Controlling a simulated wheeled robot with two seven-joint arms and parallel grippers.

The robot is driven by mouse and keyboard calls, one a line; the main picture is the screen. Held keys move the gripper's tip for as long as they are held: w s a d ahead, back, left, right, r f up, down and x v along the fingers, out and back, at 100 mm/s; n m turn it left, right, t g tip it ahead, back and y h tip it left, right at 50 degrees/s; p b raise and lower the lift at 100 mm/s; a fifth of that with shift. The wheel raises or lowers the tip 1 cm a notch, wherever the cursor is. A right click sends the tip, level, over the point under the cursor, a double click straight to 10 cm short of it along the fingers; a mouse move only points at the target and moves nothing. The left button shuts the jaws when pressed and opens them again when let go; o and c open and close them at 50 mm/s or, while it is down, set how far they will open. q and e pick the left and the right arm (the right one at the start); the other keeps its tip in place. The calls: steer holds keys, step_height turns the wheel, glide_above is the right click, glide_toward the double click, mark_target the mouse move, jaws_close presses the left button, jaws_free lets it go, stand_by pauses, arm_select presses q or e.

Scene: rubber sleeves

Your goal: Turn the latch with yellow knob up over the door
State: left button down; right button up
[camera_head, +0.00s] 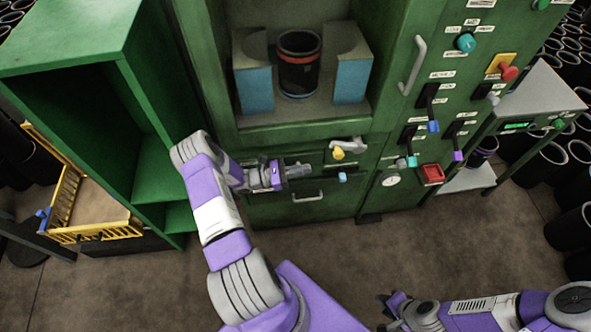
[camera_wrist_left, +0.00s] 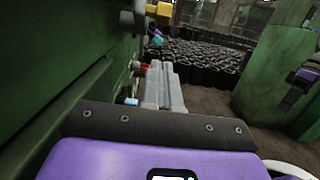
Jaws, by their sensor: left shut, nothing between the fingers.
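The latch with the yellow knob (camera_head: 338,154) is on the green machine front, just below the open compartment. Its grey lever (camera_head: 350,143) points to the right, roughly level. In the left wrist view the yellow knob (camera_wrist_left: 161,9) is at the top, beyond the fingertips. My left gripper (camera_head: 303,171) is shut and empty, a little left of and below the knob, apart from it. Its closed fingers (camera_wrist_left: 162,84) point forward along the machine front in the wrist view. My right gripper (camera_head: 386,311) is low at the bottom, far from the latch; its finger opening is unclear.
A black sleeve (camera_head: 299,80) with red bands stands in the compartment between two blue blocks (camera_head: 352,76). A green shelf (camera_head: 155,170) stands left of my left arm. Switches and a gauge (camera_head: 390,179) are to the right.

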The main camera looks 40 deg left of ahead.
arm_select(q)
steer(key=w+d+r, duration=0.4)
steer(key=w, duration=0.1)
steer(key=shift+w+d+b, duration=0.3)
steer(key=shift+d, duration=0.05)
steer(key=shift+r+p, duration=0.25)
steer(key=shift+p, duration=0.3)
stand_by(0.4)
